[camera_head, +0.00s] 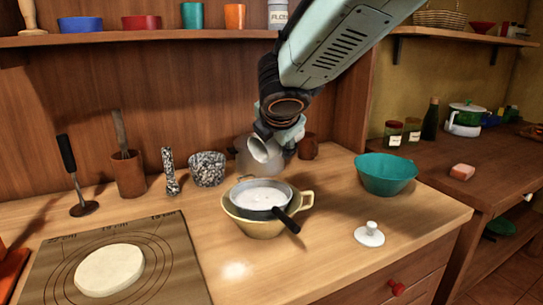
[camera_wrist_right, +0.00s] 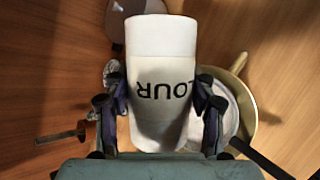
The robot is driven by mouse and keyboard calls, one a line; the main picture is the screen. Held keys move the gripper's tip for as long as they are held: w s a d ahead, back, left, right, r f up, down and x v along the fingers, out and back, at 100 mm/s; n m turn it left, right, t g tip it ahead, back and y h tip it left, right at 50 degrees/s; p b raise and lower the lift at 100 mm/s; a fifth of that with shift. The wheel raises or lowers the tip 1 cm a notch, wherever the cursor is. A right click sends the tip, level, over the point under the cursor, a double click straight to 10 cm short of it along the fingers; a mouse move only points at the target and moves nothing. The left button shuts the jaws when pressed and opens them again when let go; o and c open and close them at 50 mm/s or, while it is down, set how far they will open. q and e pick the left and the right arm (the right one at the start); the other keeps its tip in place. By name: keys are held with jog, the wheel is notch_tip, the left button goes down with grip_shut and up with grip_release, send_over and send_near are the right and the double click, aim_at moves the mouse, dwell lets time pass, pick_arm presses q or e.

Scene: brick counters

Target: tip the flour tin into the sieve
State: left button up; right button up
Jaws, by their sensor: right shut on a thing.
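The white flour tin (camera_head: 260,149) is tilted, its open mouth facing down toward the front left. It is above and behind the sieve. My right gripper (camera_head: 278,132) is shut on it; in the right wrist view the fingers clasp both sides of the lettered tin (camera_wrist_right: 162,60). The sieve (camera_head: 285,212), with a dark handle, rests on a yellow handled bowl (camera_head: 252,229). White flour (camera_head: 261,199) lies in the sieve. In the right wrist view the bowl (camera_wrist_right: 238,66) is partly hidden behind the tin. No falling stream is visible. My left gripper is out of view.
A white knobbed lid (camera_head: 369,236) and a teal bowl (camera_head: 386,176) are to the right. A speckled mortar (camera_head: 207,169) and pestle (camera_head: 169,172) stand left. Dough (camera_head: 110,270) lies on a mat at front left. A greyish vessel (camera_head: 243,158) is behind the tin.

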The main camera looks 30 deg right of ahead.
dwell(0.6)
jog(key=y+p, duration=0.1)
jog(key=p, duration=0.1)
jog(key=shift+d+g+p, duration=0.15)
jog(key=shift+g+p, duration=0.15)
jog(key=shift+p, duration=0.1)
jog(key=y+p, duration=0.1)
jog(key=p, duration=0.1)
jog(key=f+m+y+p, duration=0.1)
jog(key=p, duration=0.2)
jog(key=shift+w+d+f+g, duration=0.1)
jog(key=shift+d+f+g, duration=0.1)
jog(key=shift+d+g, duration=0.15)
jog(key=s+a+f+n, duration=0.1)
jog(key=s+a, duration=0.1)
jog(key=a, duration=0.5)
jog(key=s+a+f+n+y+b, duration=0.1)
jog(key=s+a, duration=0.2)
jog(key=a, duration=0.5)
jog(key=shift+s+y, duration=0.2)
jog(key=shift+y, duration=0.1)
